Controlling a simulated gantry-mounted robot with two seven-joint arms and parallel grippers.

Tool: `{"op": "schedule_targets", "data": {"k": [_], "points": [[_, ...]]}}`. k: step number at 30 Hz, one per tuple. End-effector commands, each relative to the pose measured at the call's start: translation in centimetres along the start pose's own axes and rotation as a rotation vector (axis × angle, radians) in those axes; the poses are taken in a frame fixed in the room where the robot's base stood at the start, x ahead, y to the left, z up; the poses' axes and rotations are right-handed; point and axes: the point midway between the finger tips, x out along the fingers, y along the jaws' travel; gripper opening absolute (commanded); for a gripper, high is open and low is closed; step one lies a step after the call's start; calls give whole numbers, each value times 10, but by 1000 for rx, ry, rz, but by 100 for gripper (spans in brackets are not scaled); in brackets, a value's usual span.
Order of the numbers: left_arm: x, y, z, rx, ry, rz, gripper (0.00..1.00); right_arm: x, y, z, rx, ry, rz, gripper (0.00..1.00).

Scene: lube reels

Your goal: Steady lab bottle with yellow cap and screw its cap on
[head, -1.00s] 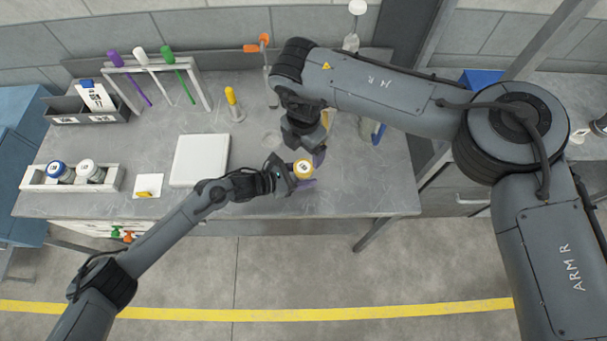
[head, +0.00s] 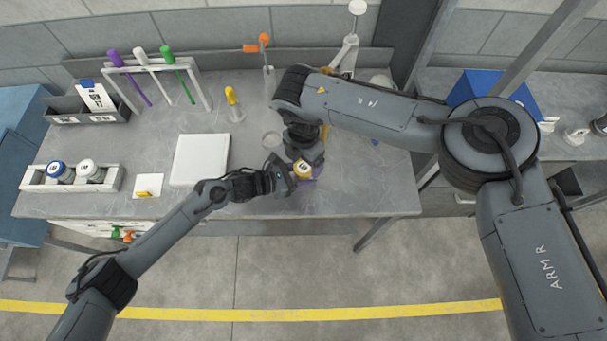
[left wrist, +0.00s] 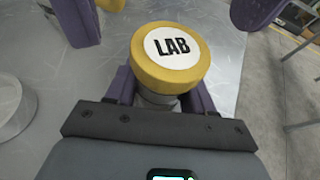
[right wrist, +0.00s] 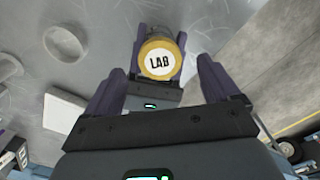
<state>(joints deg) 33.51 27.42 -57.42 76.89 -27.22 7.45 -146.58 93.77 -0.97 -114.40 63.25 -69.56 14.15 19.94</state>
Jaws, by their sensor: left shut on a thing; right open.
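The lab bottle's yellow cap (head: 303,169), with a round white LAB label, sits on top of the bottle near the table's front edge. It also shows in the left wrist view (left wrist: 170,60) and the right wrist view (right wrist: 157,60). My left gripper (left wrist: 160,92) is shut on the bottle's body (left wrist: 156,97), just below the cap. My right gripper (right wrist: 155,85) is open and empty, with the cap beyond and between its purple fingers. Whether the cap is fully seated is hidden.
A white square pad (head: 200,160) lies left of the bottle. A clear round dish (head: 271,139) stands behind it. A white rack (head: 72,178) holds bottles with blue and white caps at far left. A yellow-handled tool (head: 232,103) stands at the back.

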Motion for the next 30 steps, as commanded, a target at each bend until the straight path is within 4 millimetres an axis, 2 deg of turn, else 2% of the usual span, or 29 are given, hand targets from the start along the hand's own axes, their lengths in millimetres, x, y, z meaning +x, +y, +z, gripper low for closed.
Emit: {"op": "schedule_targets", "data": {"k": [3,9,20,30], "points": [[0,0,0,0,0,0,0,14,0,0,0,1,-2,89],[0,0,0,0,0,0,0,26,0,0,1,0,-1,89],[0,0,0,0,0,0,0,29,0,0,0,0,0,87],[0,0,0,0,0,0,0,28,0,0,0,0,0,35]]}}
